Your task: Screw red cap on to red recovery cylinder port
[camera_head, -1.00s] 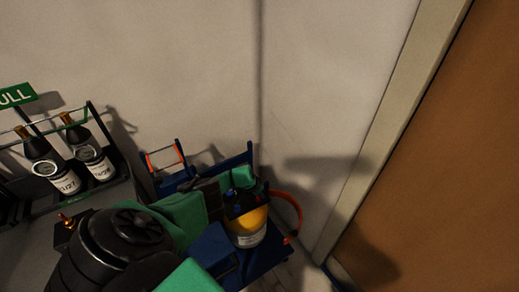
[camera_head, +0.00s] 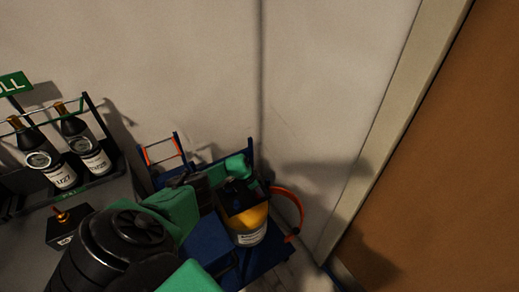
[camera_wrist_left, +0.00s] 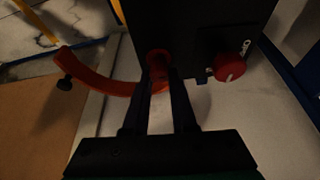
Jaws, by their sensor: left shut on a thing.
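The yellow recovery cylinder (camera_head: 249,226) stands in a blue cart, with a dark block (camera_head: 243,196) at its top. In the left wrist view that block (camera_wrist_left: 200,22) shows a red knob (camera_wrist_left: 228,67) on its right part. My left gripper (camera_wrist_left: 160,76) is shut on a small red piece, seemingly the red cap (camera_wrist_left: 158,62), at the block's lower edge. The fingers partly cover it. Whether the cap sits on the port or just in front of it I cannot tell. The port is not clearly visible. My right gripper is not in view.
A red-orange hose (camera_head: 297,206) curves beside the cylinder and passes close to the left fingers in the left wrist view (camera_wrist_left: 98,80). A rack with dark bottles (camera_head: 82,145) stands at left. Walls and a brown door (camera_head: 455,150) close off the back and right.

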